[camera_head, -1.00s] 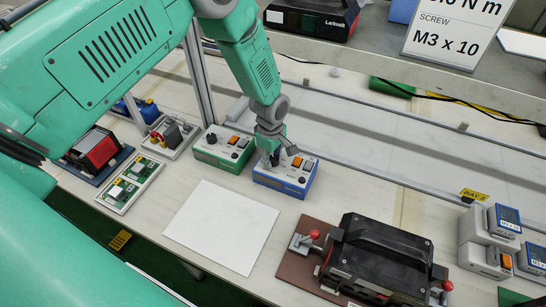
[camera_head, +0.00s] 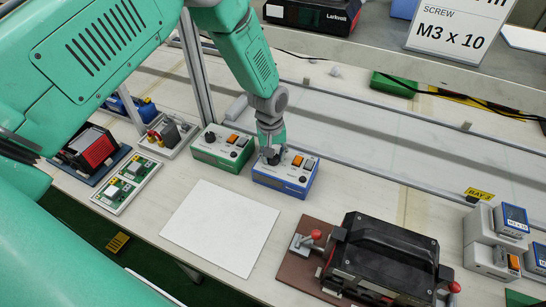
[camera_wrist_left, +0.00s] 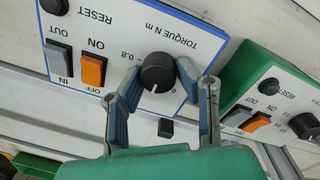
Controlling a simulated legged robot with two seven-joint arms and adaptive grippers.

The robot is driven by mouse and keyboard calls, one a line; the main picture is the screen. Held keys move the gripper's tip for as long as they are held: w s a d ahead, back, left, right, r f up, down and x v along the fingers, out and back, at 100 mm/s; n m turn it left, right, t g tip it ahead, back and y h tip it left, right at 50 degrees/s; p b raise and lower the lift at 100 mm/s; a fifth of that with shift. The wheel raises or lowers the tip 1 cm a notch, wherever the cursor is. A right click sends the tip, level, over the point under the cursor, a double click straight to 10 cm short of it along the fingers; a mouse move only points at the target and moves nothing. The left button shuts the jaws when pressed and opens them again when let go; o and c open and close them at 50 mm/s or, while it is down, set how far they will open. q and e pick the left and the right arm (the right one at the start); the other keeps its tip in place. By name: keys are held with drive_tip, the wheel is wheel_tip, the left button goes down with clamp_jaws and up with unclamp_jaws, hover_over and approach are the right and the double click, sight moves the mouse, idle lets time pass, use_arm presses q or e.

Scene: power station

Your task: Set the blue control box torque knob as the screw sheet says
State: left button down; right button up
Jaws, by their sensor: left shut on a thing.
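The blue control box (camera_head: 286,178) stands on the bench, with an orange switch and a black button on its top. My left gripper (camera_head: 270,157) is over its left part. In the left wrist view, the gripper (camera_wrist_left: 160,74) is shut on the black torque knob (camera_wrist_left: 157,72), one finger on each side. The knob's white mark points towards the picture's bottom. The panel reads "TORQUE N m", upside down, with "0.8" partly legible. The screw sheet (camera_head: 455,32) stands on the shelf and reads "SCREW M3 x 10"; its upper part is cut off. My right gripper is out of view.
A green control box (camera_head: 222,148) stands close left of the blue one; it also shows in the wrist view (camera_wrist_left: 275,85). A white sheet (camera_head: 220,226) lies in front. A black device on a brown board (camera_head: 308,222) is at the front right.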

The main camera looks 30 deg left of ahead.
use_arm(q)
drive_tip(key=m, duration=0.4)
drive_tip(key=shift+d+m+b, duration=0.1)
drive_tip(key=shift+m+b, duration=0.2)
drive_tip(key=shift+b, duration=0.1)
drive_tip(key=shift+m+b, duration=0.3)
drive_tip(key=shift+m, duration=1.6)
drive_tip(key=shift+g, duration=0.3)
drive_tip(key=c, duration=1.2)
unclamp_jaws()
drive_tip(key=shift+r, duration=0.1)
drive_tip(key=shift+w+r, duration=0.1)
drive_tip(key=shift+r, duration=0.25)
drive_tip(key=r, duration=1.1)
drive_tip(key=shift+a, duration=0.35)
